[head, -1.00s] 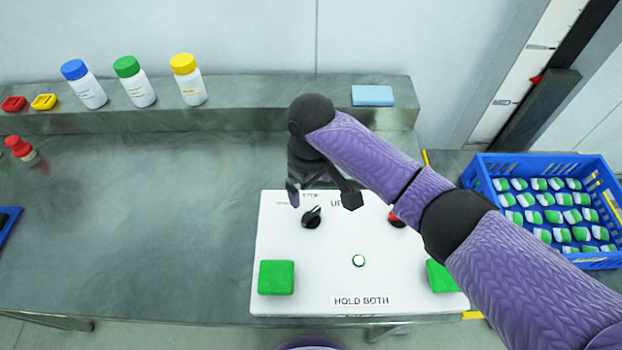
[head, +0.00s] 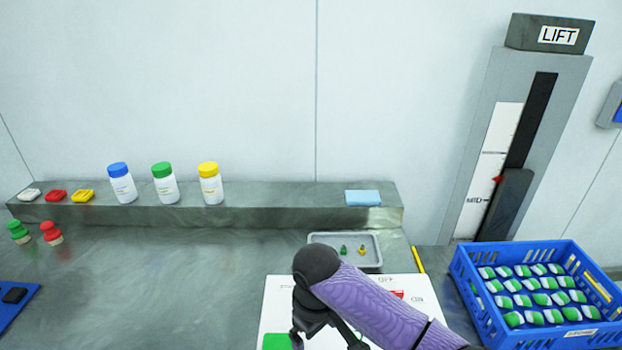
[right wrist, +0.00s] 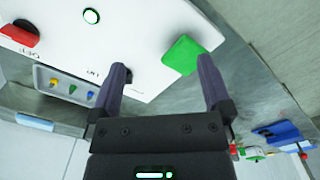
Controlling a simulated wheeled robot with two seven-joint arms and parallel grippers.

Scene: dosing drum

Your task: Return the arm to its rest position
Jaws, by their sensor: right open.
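My right arm comes in from the lower right in the head view and reaches over the white control panel (head: 280,296). My right gripper (head: 327,338) hangs over the panel's left part, its tips near the lower picture edge. In the right wrist view the right gripper (right wrist: 165,85) has its two fingers spread with nothing between them. A green button (right wrist: 184,54) of the panel shows beyond the fingers. The same green button is partly cut off in the head view (head: 276,342). My left gripper is not in view.
A grey tray (head: 318,238) with small coloured pieces lies behind the panel. Bottles (head: 165,187) and a blue pad (head: 363,198) stand on the rear ledge. A blue crate (head: 471,303) of green-white packs is at right, below the lift (head: 480,130). The table's left middle is clear.

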